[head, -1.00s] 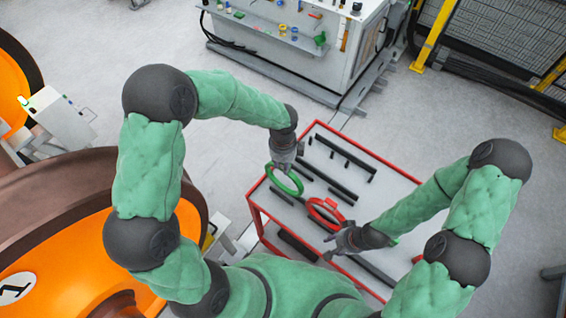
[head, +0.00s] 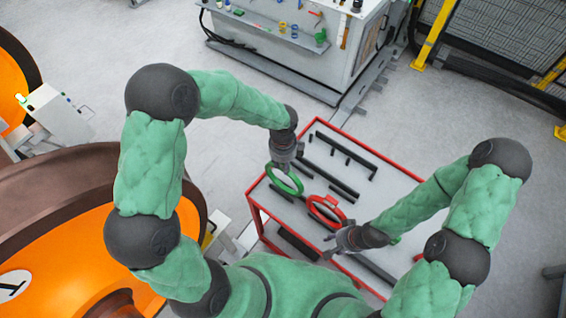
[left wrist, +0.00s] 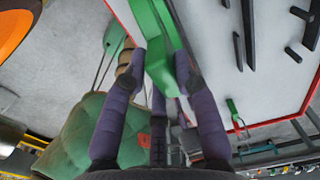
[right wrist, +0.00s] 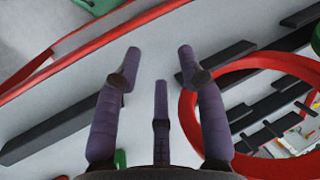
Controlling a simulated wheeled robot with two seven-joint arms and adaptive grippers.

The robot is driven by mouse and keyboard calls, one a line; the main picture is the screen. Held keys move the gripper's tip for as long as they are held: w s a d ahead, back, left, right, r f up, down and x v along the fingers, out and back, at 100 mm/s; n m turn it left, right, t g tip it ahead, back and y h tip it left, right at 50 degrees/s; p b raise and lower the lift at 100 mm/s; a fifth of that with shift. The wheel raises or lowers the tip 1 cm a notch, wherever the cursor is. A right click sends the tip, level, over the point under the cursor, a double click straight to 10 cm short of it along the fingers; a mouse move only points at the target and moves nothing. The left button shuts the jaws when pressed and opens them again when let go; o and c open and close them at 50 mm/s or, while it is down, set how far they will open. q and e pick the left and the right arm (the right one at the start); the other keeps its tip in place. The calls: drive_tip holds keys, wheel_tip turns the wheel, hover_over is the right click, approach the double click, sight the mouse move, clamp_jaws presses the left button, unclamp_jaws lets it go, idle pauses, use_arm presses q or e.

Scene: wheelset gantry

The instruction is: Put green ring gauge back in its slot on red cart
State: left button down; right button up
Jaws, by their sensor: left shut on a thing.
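The green ring gauge (head: 285,180) is held over the left part of the red cart (head: 252,207) in the head view. My left gripper (head: 284,162) is shut on its upper rim; in the left wrist view the green ring (left wrist: 160,45) runs between the fingers. A red ring gauge (head: 326,211) stands on the cart to the right of the green one; it also shows at the right of the right wrist view (right wrist: 187,110). My right gripper (right wrist: 158,70) is open and empty, with its fingers apart above the cart top, beside the red ring. The green ring's slot cannot be made out.
Several black bars (head: 346,155) and small black posts lie on the grey cart top. An orange wheel (head: 60,262) is at the left. A grey workbench (head: 300,45) with small tools stands at the back. The floor between is clear.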

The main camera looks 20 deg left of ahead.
use_arm(q)
drive_tip(key=shift+f+b, duration=1)
drive_tip(key=shift+f, duration=0.45)
use_arm(e)
drive_tip(key=shift+f, duration=1.05)
use_arm(q)
drive_tip(key=c, duration=0.9)
unclamp_jaws()
drive_tip(key=shift+w+r, duration=0.1)
drive_tip(key=shift+r, duration=0.45)
wheel_tip(320, 180, up, 11)
use_arm(e)
drive_tip(key=shift+s, duration=0.1)
